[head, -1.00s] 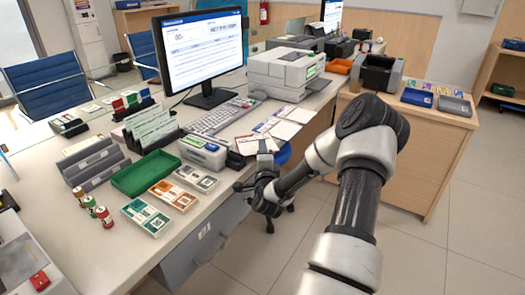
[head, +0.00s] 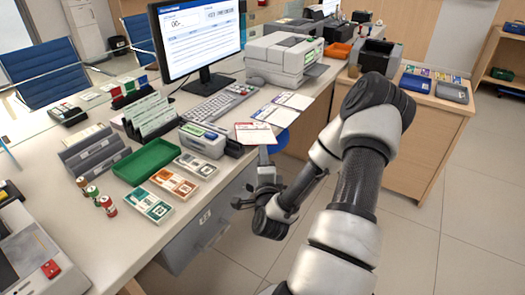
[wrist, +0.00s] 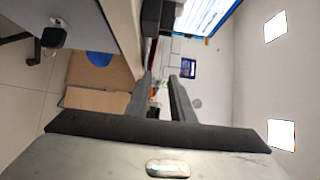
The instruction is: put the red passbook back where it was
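A small red booklet (head: 117,93), which looks like the red passbook, stands in a dark holder (head: 123,103) at the far side of the counter in the head view. A green and a blue booklet stand beside it. My gripper (head: 256,180) is off the counter's front edge, low and to the right of the booklets, far from them. In the wrist view my gripper (wrist: 166,92) has its two dark fingers apart with background showing between them. It holds nothing that I can see. The wrist view does not clearly show the red booklet.
A monitor (head: 197,40), keyboard (head: 216,104), printer (head: 284,58), green tray (head: 146,162), card sorter (head: 95,152) and small bottles (head: 107,205) crowd the counter (head: 60,138). Papers (head: 255,133) lie at its edge above my gripper. A wooden side counter (head: 425,135) stands right; floor is open in front.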

